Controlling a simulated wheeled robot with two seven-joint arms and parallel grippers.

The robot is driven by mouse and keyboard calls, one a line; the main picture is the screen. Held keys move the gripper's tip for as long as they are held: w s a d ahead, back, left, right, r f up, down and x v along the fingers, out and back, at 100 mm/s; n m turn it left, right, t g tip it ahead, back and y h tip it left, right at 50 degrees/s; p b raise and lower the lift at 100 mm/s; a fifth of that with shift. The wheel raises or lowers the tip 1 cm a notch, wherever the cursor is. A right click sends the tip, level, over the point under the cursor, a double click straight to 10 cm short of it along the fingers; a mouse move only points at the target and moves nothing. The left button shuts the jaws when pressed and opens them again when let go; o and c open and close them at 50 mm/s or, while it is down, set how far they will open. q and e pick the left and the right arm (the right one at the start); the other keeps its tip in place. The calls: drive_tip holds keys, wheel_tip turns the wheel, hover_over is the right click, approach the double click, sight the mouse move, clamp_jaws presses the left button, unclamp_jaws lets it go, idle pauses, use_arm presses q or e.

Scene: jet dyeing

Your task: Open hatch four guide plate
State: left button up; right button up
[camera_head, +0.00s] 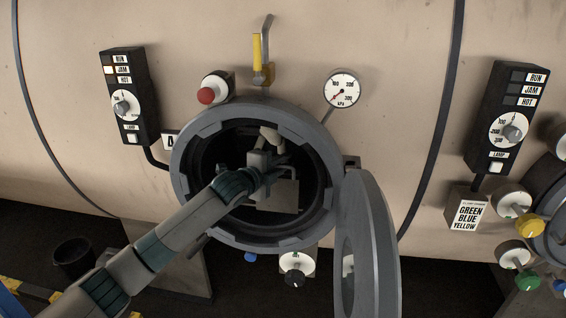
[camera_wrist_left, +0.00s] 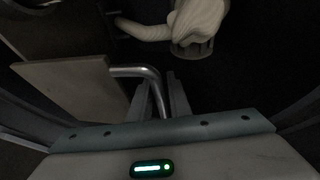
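The round hatch (camera_head: 182,190) stands open, its door (camera_head: 370,245) swung out to the lower right. The guide plate (camera_head: 285,197) is a pale plate inside the dark opening; it also shows at left in the left wrist view (camera_wrist_left: 70,95). A bent metal handle (camera_wrist_left: 140,72) runs from the plate's edge to my left gripper (camera_wrist_left: 165,90). The handle's end lies between the two close-set fingers, which look shut on it. My left arm reaches through the opening, with the gripper (camera_head: 272,163) inside. My right gripper is not in view.
A pale fabric rope (camera_wrist_left: 200,22) hangs inside near the gripper. Around the hatch are a red button (camera_head: 206,95), a yellow-handled valve (camera_head: 258,55), a pressure gauge (camera_head: 343,88) and a control box (camera_head: 128,98). The hatch rim surrounds my arm closely.

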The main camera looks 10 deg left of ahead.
use_arm(q)
clamp_jaws()
